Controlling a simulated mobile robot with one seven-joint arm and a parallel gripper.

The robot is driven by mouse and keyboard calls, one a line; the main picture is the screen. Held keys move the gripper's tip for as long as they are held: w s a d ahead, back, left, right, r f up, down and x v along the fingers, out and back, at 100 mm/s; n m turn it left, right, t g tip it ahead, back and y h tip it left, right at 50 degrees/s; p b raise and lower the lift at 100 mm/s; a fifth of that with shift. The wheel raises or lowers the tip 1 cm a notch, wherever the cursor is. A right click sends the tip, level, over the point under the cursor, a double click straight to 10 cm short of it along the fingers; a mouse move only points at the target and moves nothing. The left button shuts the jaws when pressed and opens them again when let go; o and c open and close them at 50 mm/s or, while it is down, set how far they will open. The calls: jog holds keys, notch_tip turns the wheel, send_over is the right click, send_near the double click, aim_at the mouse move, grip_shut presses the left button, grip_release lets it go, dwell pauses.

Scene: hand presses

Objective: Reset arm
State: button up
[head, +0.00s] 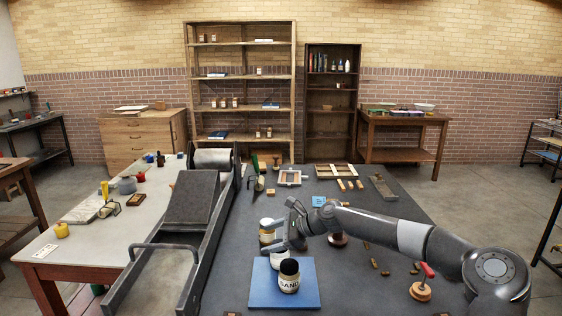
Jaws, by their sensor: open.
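My arm reaches in from the right over the dark table (400,208). My gripper (281,232) is open, above and behind the blue mat (262,296). The jar is apart from the fingers as far as I can see. Another pale jar (266,227) stands behind the mat, partly hidden by my gripper. I cannot tell whether anything lies between the fingers.
A long press (195,230) with a roller stands along the left. A red-handled tool (421,290) and small brass pieces lie near my arm on the right. Wooden frames (336,172) and blocks lie at the back. The far right of the table is fairly clear.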

jog(key=s+a+n+h, duration=0.1)
jog(key=s, duration=0.1)
jog(key=s+a+f+n+g+h, duration=0.1)
jog(key=s+n, duration=0.1)
jog(key=s+a+f+n+h, duration=0.1)
jog(key=s, duration=0.1)
jog(key=shift+s+a+f+h, duration=0.15)
jog(key=shift+a+h, duration=0.05)
jog(key=shift+h, duration=0.1)
jog(key=s+n+h, duration=0.1)
jog(key=s, duration=0.1)
jog(key=s+d+n+h, duration=0.1)
jog(key=s, duration=0.1)
jog(key=s+f+n+h, duration=0.1)
jog(key=s, duration=0.1)
jog(key=shift+d+n+g, duration=0.3)
jog(key=shift+d+n, duration=0.05)
jog(key=shift+n, duration=0.05)
jog(key=s+d+r+n+t+h, duration=0.1)
jog(key=s+d+r+n, duration=0.2)
jog(key=s+d, duration=0.3)
jog(key=s+d+r+n+t+h, duration=0.2)
jog(key=s+d+r, duration=0.3)
jog(key=s, duration=0.9)
jog(key=s+d+r+n+t+h, duration=0.1)
jog(key=s+d+r+n, duration=0.3)
jog(key=s+d, duration=0.4)
jog(key=shift+s+d+r+h, duration=0.25)
jog(key=shift+s+h, duration=0.45)
jog(key=shift+s, duration=0.55)
